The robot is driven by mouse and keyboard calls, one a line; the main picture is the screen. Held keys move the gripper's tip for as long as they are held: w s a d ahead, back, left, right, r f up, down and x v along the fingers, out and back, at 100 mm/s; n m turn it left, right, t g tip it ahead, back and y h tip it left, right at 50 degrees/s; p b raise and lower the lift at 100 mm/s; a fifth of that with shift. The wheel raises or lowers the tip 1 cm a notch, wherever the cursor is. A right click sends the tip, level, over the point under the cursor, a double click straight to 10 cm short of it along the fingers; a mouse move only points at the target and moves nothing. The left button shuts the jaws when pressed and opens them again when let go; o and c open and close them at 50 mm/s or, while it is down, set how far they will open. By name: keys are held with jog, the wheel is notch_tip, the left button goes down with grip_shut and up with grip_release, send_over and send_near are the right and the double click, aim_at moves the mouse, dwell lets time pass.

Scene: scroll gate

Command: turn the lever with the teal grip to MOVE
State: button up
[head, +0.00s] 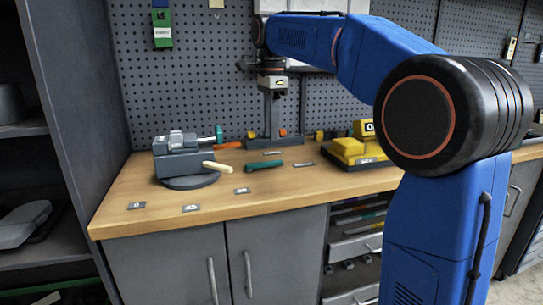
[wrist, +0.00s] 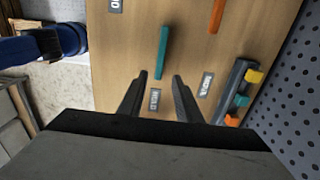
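The teal-gripped lever (head: 264,165) lies low over the bench top, pointing left and right in the head view. In the wrist view the teal grip (wrist: 162,52) runs up from between my fingertips. My gripper (wrist: 160,76) is open and empty, its fingers on either side of the grip's near end and apparently above it. In the head view my wrist hangs over the back of the bench. Small label plates lie around the lever: one to its right (head: 303,163), one behind (head: 272,153), one in front (head: 243,190). Their words are too small to read surely.
An orange handle (head: 228,146) lies behind and left. A grey device (head: 184,160) with a cream lever (head: 215,166) stands at left. A rack with coloured pieces (wrist: 238,95) stands by the pegboard. A yellow device (head: 355,150) is at right. The front of the bench is mostly clear.

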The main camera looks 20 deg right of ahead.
aim_at(265, 165)
notch_tip(265, 165, down, 8)
jog(key=shift+f, duration=0.2)
dwell(0.3)
grip_shut()
